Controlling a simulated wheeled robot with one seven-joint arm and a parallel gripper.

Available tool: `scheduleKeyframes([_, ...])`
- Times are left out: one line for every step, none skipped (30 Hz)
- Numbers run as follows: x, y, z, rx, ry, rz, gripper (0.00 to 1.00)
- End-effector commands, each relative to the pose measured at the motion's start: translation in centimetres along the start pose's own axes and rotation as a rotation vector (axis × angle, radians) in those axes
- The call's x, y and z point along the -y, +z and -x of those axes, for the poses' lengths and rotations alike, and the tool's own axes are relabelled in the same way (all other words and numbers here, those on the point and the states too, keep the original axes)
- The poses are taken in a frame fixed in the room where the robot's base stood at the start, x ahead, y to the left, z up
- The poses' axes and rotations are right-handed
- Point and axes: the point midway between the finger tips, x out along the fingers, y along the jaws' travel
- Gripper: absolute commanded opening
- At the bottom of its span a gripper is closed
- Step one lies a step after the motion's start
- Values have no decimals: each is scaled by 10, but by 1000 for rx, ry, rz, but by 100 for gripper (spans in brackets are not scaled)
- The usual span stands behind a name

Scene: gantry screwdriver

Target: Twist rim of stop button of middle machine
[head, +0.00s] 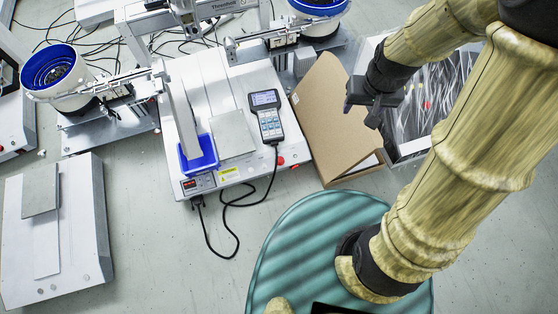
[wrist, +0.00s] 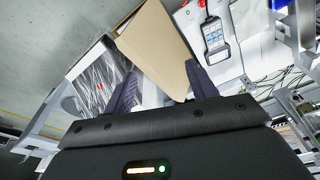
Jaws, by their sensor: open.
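The middle machine (head: 215,110) is a white box with a handheld keypad, a blue tray and a tall metal post on top. Its red stop button (head: 280,161) is a small spot at the front right corner, by the keypad cable; its rim is too small to make out. My gripper (head: 362,110) is open and empty, above and to the right of that corner, over the cardboard box, and apart from the button. In the wrist view the open fingers (wrist: 160,80) point towards the cardboard, and a small red spot (wrist: 203,14) shows near the top edge.
An open cardboard box (head: 335,110) stands right of the machine, between it and my gripper. A bin with clear wrapping (head: 428,105) is further right. Another white machine (head: 85,230) is at the left. A black cable (head: 235,220) loops in front on the floor.

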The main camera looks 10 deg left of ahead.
Motion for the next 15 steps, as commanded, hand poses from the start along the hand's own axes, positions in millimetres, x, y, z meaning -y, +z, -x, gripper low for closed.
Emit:
scheduleKeyframes([15, -7, -32, 21, -7, 44, 57])
scheduleKeyframes([23, -11, -44, 30, -9, 66, 57])
scheduleKeyframes([34, -16, -61, 40, -12, 97, 57])
scheduleKeyframes([44, -20, -74, 47, -14, 121, 57])
scheduleKeyframes([53, -23, -87, 55, -15, 144, 57])
scheduleKeyframes([64, -26, -105, 66, -16, 176, 57])
scheduleKeyframes([74, -28, -119, 74, -16, 201, 57])
scheduleKeyframes([84, -29, -132, 81, -16, 225, 57])
scheduleKeyframes([97, -30, -151, 91, -15, 259, 57])
scheduleKeyframes([107, -30, -165, 98, -13, 285, 57])
scheduleKeyframes([117, -30, -179, 104, -12, 310, 57])
scheduleKeyframes([130, -29, -199, 113, -8, 346, 57])
scheduleKeyframes([140, -27, -213, 119, -5, 373, 57])
scheduleKeyframes([149, -25, -228, 125, -2, 398, 57])
scheduleKeyframes([162, -22, -247, 132, 2, 433, 57])
